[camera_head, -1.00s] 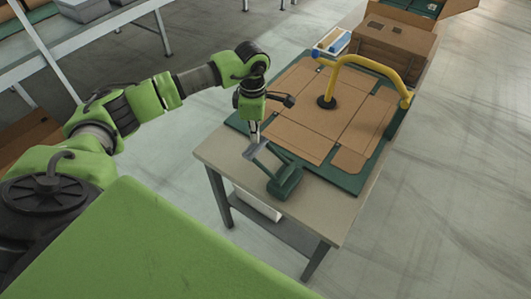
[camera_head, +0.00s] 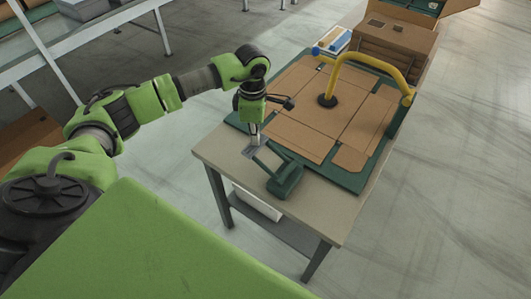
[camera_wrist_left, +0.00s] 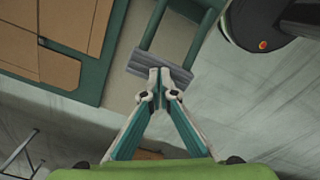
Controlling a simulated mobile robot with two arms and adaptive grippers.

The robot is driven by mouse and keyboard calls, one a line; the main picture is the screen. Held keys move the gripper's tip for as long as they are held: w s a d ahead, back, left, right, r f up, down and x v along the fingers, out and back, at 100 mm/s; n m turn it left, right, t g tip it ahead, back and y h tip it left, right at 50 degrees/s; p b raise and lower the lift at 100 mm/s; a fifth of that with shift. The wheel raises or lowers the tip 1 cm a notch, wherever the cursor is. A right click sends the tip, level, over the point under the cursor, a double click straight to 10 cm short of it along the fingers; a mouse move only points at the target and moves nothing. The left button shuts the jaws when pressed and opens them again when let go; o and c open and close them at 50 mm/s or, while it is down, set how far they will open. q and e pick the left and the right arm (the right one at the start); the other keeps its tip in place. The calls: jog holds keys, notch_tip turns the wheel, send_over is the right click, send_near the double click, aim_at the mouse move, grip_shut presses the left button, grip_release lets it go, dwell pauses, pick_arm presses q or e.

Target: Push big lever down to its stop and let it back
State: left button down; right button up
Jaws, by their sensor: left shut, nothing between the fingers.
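The big lever (camera_head: 268,163) looks like a pair of green arms with a grey plate (camera_head: 255,152) at the end, hinged at a green base (camera_head: 286,181) near the table's front corner. My left gripper (camera_head: 255,144) is shut and empty, pointing down with its fingertips at the plate. In the left wrist view the closed fingertips (camera_wrist_left: 162,72) overlap the grey ridged plate (camera_wrist_left: 143,66). They appear to touch it, but exact contact is hard to tell. My right gripper is not in view.
A green board (camera_head: 238,122) with a flat cardboard blank (camera_head: 302,90) lies behind the lever. A yellow bent bar (camera_head: 375,63) with a black round pad (camera_head: 327,100) arches over it. A brown box (camera_head: 395,44) stands at the back. The table front (camera_head: 325,213) is clear.

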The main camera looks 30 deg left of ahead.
aim_at(256, 149)
pick_arm(q)
jog(key=shift+s+d+f+b, duration=0.1)
jog(key=shift+f+b, duration=2.05)
jog(key=shift+f, duration=0.8)
jog(key=shift+r, duration=0.2)
jog(key=shift+r+p, duration=0.9)
jog(key=shift+r, duration=0.3)
jog(key=shift+r+p, duration=2.85)
jog(key=shift+r, duration=1.85)
